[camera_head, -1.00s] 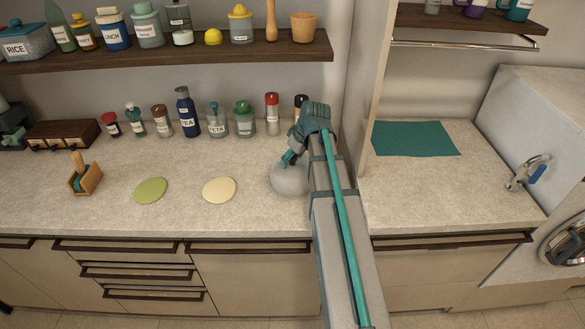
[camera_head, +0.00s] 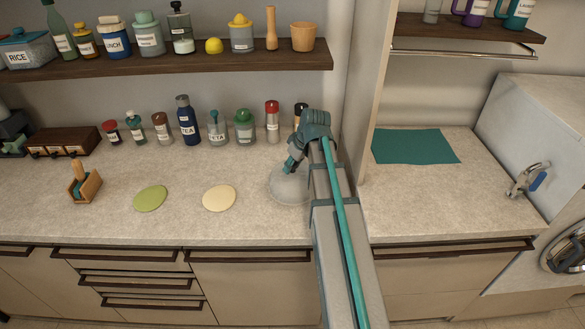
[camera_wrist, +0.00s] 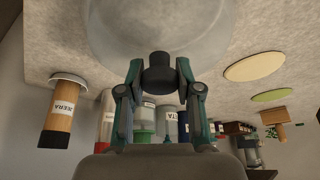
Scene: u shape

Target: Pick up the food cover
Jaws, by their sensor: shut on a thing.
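The food cover is a pale, see-through dome. In the head view the food cover (camera_head: 287,187) is on or just above the counter beside my arm, which hides its right part. In the wrist view the dome (camera_wrist: 160,25) fills the top, with its dark knob (camera_wrist: 160,80) between the fingers. My gripper (camera_wrist: 160,72) is shut on this knob. In the head view my gripper (camera_head: 290,164) reaches down onto the top of the dome. I cannot tell whether the rim touches the counter.
A cream disc (camera_head: 219,198) and a green disc (camera_head: 150,198) lie left of the cover. Several jars and bottles, including a dark blue TEA bottle (camera_head: 187,122), line the wall behind. A teal mat (camera_head: 415,146) lies right of the partition (camera_head: 365,80).

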